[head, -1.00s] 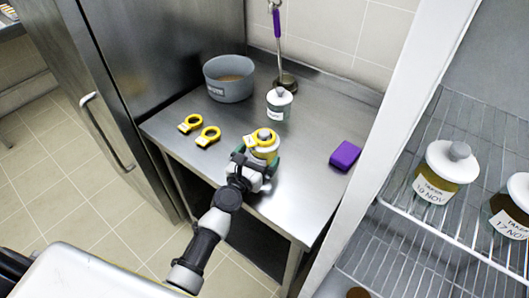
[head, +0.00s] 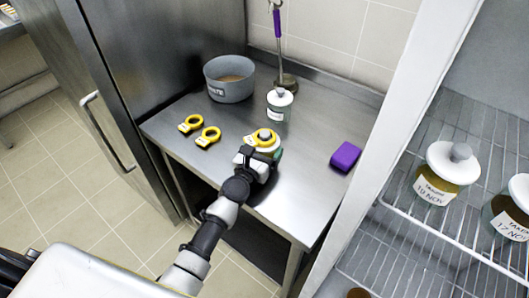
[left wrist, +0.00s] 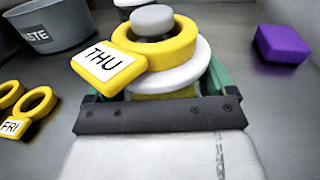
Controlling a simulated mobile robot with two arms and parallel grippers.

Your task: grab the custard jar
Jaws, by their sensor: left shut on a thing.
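The custard jar (head: 264,139) has a white lid with a grey knob and yellowish contents. It is upright at the middle of the steel table, and I cannot tell whether its base touches the top. A yellow ring tag marked THU (left wrist: 103,66) sits around the lid's knob. My left gripper (head: 262,153) is shut on the jar from the front, with its green fingers on either side of the body in the left wrist view (left wrist: 168,87). The gripper hides most of the jar's body. My right gripper is not in view.
Two yellow ring tags, one (head: 191,124) and another (head: 208,137), lie left of the jar. A grey waste tub (head: 229,90), a second white-lidded jar (head: 279,106) and a ladle (head: 278,35) are behind. A purple block (head: 345,156) lies right. A wire shelf with labelled jars (head: 446,171) stands far right.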

